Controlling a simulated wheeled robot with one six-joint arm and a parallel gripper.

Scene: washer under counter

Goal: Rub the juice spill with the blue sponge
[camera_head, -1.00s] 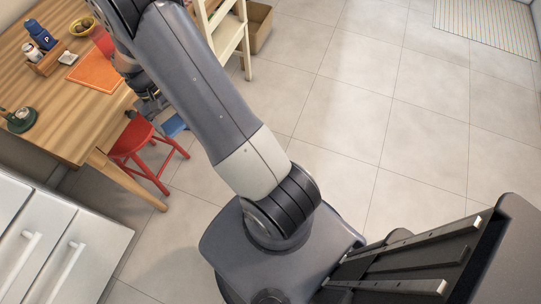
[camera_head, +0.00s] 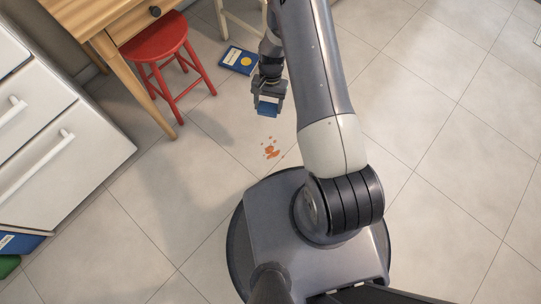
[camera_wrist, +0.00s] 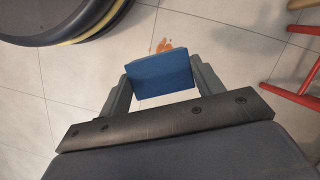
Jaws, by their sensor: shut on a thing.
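The blue sponge (camera_head: 267,107) is held in my gripper (camera_head: 268,97), above the floor. In the wrist view the sponge (camera_wrist: 160,75) sits between the two fingers of my gripper (camera_wrist: 160,84), which are shut on its sides. The juice spill (camera_head: 271,149) is an orange-red patch with small spots on the floor tiles, a little below the sponge in the head view. In the wrist view the spill (camera_wrist: 163,46) shows just past the sponge's far edge, and part of it may be hidden. The sponge appears apart from the floor.
A red stool (camera_head: 166,50) stands left of my gripper by the wooden table (camera_head: 100,14). A blue book (camera_head: 239,60) lies on the floor behind my gripper. White drawers (camera_head: 50,120) stand at the left. The floor around the spill is clear.

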